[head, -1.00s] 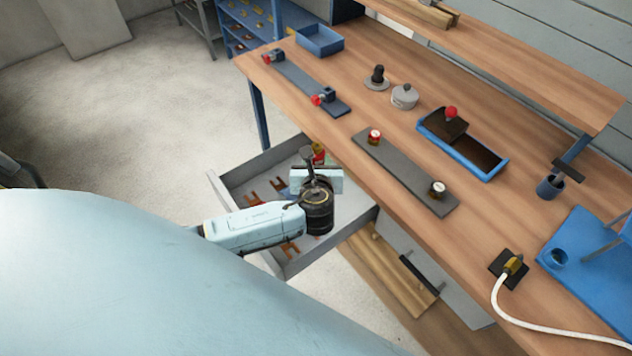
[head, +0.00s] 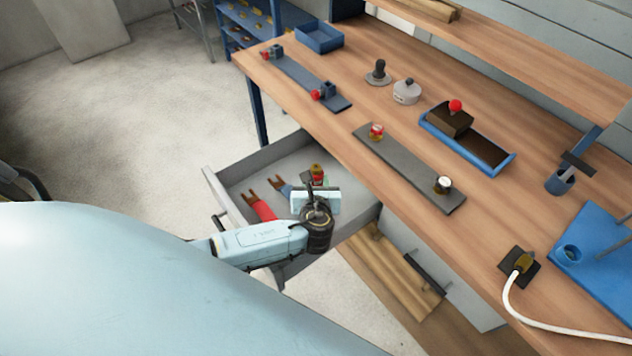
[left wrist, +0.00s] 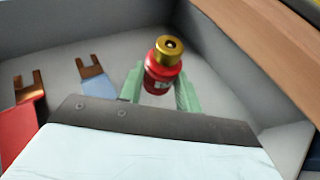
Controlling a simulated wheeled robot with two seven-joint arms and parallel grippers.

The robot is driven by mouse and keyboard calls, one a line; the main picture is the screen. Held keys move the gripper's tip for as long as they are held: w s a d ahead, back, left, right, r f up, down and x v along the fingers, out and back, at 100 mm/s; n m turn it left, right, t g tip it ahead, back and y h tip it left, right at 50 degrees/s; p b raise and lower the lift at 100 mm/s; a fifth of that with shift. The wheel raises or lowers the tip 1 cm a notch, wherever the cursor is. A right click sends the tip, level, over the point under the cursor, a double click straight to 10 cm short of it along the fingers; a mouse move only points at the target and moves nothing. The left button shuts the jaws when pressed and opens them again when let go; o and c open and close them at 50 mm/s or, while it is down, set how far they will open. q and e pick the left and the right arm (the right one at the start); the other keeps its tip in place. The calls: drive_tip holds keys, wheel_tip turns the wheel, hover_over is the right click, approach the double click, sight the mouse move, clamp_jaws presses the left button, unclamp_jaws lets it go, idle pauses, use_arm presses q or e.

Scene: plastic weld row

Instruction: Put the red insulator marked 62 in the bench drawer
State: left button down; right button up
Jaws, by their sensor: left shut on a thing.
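A red insulator (head: 317,172) with a brass top is in my left gripper (head: 316,188). In the left wrist view the insulator (left wrist: 164,72) stands nearly upright between the green fingers of the left gripper (left wrist: 160,86), which are shut on it. I cannot tell whether the insulator touches the drawer floor (left wrist: 112,52). My right gripper is not in view.
A red-handled forked part (head: 263,209) and a blue-handled one (head: 281,186) lie in the drawer, left of the gripper. The bench edge overhangs the drawer's right side.

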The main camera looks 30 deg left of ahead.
use_arm(q)
drive_tip(key=shift+f, duration=0.55)
drive_tip(key=c, duration=1.2)
unclamp_jaws()
drive_tip(key=shift+o, duration=1.2)
